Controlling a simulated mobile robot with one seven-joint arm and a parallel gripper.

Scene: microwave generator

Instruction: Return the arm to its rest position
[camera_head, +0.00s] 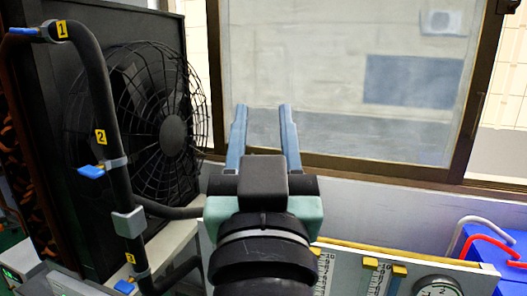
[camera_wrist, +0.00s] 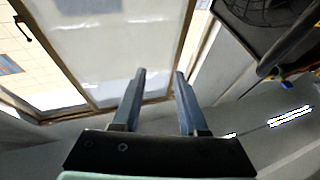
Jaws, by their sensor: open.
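My gripper (camera_head: 264,108) is open and empty, with its two blue-grey fingers apart and pointing up and away in front of the window. In the wrist view my gripper (camera_wrist: 158,75) also shows both fingers spread with nothing between them. My arm comes up from the bottom middle of the head view and hides part of the panel behind it.
A caged black fan (camera_head: 172,135) and a black pipe (camera_head: 103,110) with blue-handled valves stand on the left. A framed window (camera_head: 345,95) is behind. A panel with gauges (camera_head: 437,287) and a blue box (camera_head: 492,250) with cables are at lower right.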

